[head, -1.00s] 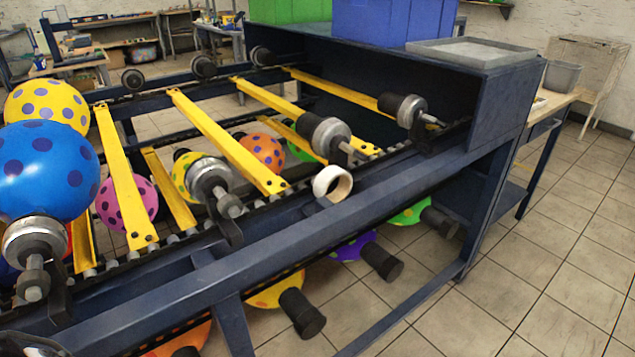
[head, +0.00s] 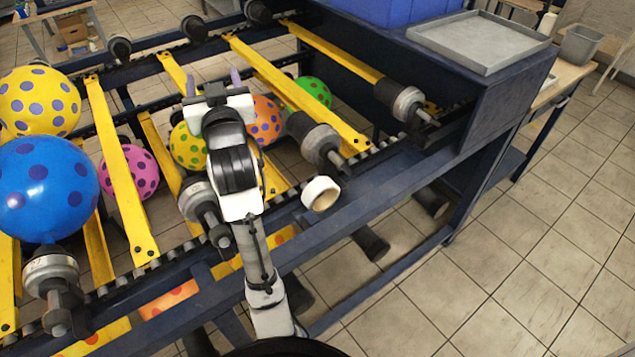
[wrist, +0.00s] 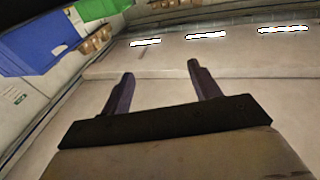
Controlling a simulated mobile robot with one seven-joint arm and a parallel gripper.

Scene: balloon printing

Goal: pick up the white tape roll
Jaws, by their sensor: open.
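In the wrist view my gripper (wrist: 158,80) is also open and empty, pointing towards the walls and ceiling lights. The roll does not show in the wrist view.
Dark roller ends (head: 318,140) and yellow bars (head: 120,170) lie around the rail. A blue dotted balloon (head: 45,188) and a yellow one (head: 38,100) sit at left. A grey tray (head: 478,42) stands on the cabinet. Tiled floor at right is clear.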

